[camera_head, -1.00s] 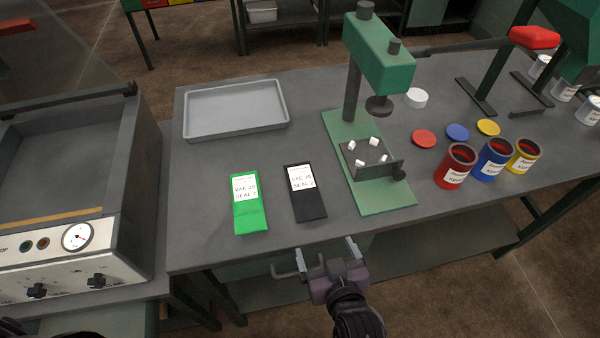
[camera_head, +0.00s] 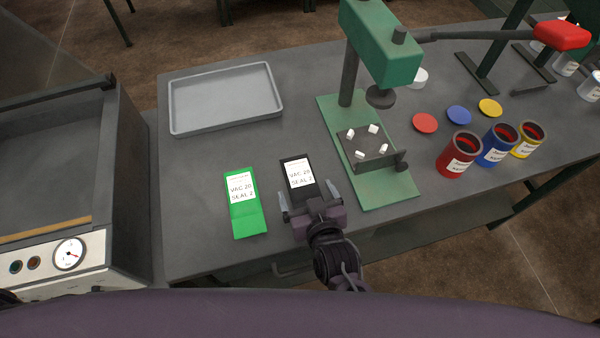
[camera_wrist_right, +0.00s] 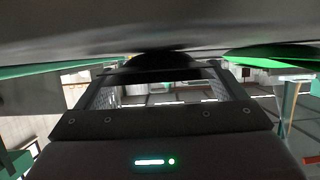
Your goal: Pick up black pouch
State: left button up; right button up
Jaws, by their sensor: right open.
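The black pouch (camera_head: 298,172) lies flat on the grey table, with a white label reading "VAC 20 SEAL 2". My right gripper (camera_head: 307,194) is open over its near end, with one finger on each side of the pouch. It hides the pouch's lower part, and I cannot tell whether the fingers touch it. In the right wrist view a dark shape (camera_wrist_right: 165,60), probably the pouch, shows just beyond the gripper. My left gripper is not in view.
A green pouch (camera_head: 245,203) lies just left of the black one. A grey tray (camera_head: 226,98) is behind them. A green press (camera_head: 376,150) stands close on the right, with red, blue and yellow cans (camera_head: 459,154) beyond. A vacuum machine (camera_head: 50,190) is at the left.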

jog(key=shift+x, duration=1.1)
jog(key=shift+w, duration=0.15)
jog(key=c, duration=1.1)
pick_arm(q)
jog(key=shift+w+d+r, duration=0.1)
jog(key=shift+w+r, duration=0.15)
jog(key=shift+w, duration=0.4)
